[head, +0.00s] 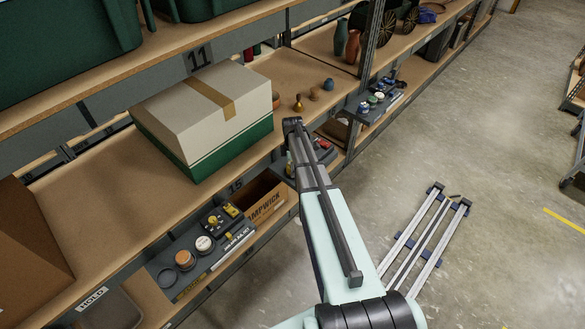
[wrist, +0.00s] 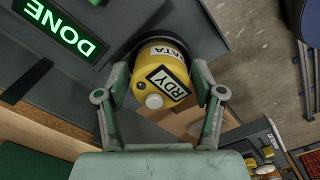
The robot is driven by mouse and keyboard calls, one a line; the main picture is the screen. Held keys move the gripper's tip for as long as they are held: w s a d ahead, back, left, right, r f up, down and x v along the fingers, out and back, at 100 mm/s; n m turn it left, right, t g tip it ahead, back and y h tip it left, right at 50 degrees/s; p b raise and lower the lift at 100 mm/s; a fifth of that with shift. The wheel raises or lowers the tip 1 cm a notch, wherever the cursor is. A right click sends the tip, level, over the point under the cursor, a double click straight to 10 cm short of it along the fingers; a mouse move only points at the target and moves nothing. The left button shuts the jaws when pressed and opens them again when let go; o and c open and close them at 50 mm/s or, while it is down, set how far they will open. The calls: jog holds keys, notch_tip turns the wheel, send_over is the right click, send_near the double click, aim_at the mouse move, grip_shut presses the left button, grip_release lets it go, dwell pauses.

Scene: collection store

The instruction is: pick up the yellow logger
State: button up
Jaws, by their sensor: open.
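The yellow logger (wrist: 172,78) fills the upper middle of the wrist view. It is a rounded yellow body with a white round button and labels, one reading "RDY" and another partly showing "ATA". Its far end meets a dark round part on a grey surface. My gripper (wrist: 160,76) is open, with one finger on each side of the logger. I cannot tell whether either finger touches it. In the head view my arm hides most of the gripper's end and I cannot make out this logger clearly there.
A lit green "DONE" sign (wrist: 62,28) is on the grey surface beside the logger. In the head view, a large white and green box (head: 205,115) stands on the shelf left of my arm. A grey tray (head: 172,278) with several small items sits lower. Open floor lies right.

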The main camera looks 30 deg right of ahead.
jog(key=c, duration=1.1)
